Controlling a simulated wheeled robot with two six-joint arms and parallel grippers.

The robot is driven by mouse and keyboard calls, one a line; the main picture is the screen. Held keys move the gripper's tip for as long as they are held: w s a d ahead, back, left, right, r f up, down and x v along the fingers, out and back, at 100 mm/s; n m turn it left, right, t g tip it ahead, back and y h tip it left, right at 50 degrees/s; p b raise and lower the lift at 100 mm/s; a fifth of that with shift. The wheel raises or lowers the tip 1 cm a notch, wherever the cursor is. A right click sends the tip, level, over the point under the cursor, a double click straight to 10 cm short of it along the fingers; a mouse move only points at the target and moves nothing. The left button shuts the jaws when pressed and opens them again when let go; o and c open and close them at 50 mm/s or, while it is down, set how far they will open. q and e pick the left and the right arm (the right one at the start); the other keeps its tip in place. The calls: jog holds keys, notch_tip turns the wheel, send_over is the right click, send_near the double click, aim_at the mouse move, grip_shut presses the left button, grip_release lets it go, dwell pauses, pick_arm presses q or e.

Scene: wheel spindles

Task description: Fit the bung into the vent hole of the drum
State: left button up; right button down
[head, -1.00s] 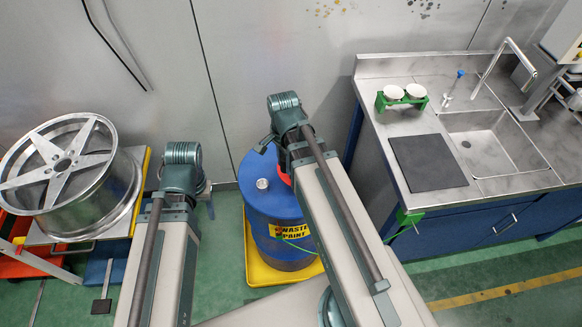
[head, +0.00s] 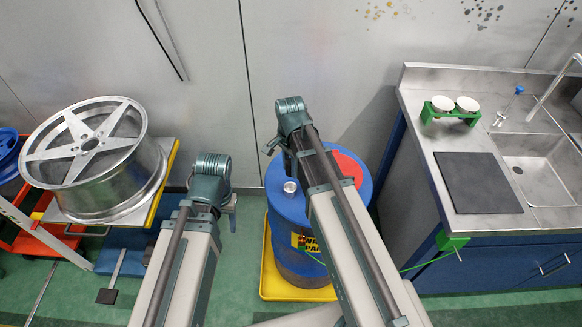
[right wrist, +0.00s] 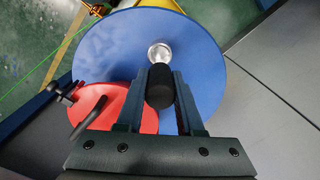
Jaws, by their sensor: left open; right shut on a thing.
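The blue drum (head: 283,208) stands upright, partly hidden behind my right arm. On its top are a silver round fitting (head: 290,186), which looks like the vent hole, and a red disc (head: 348,168). In the right wrist view, my right gripper (right wrist: 162,72) is shut on the black bung (right wrist: 160,88) above the drum top. The bung appears just below the silver fitting (right wrist: 160,53) in that picture; I cannot tell the height gap. In the head view my right gripper's fingertips are hidden. My left gripper (head: 233,218) is open and empty, left of the drum.
The drum stands on a yellow tray (head: 268,265). A silver wheel (head: 85,150) lies on a cart at the left. A steel sink bench (head: 480,235) with a green holder (head: 450,112) stands at the right. In the wrist view, a dark handle (right wrist: 90,118) rises near the red disc (right wrist: 115,105).

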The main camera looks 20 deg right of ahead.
jog(key=shift+f, duration=0.2)
notch_tip(320, 180, down, 6)
jog(key=b, duration=0.6)
jog(key=shift+r, duration=0.25)
jog(key=shift+f+b, duration=0.8)
jog(key=shift+f, duration=0.05)
dwell(1.1)
jog(key=shift+r, duration=0.1)
jog(key=shift+r+p, duration=0.55)
jog(key=shift+p, duration=0.1)
jog(key=shift+f+b, duration=0.65)
dwell(1.0)
jog(key=shift+c, duration=2.3)
grip_release()
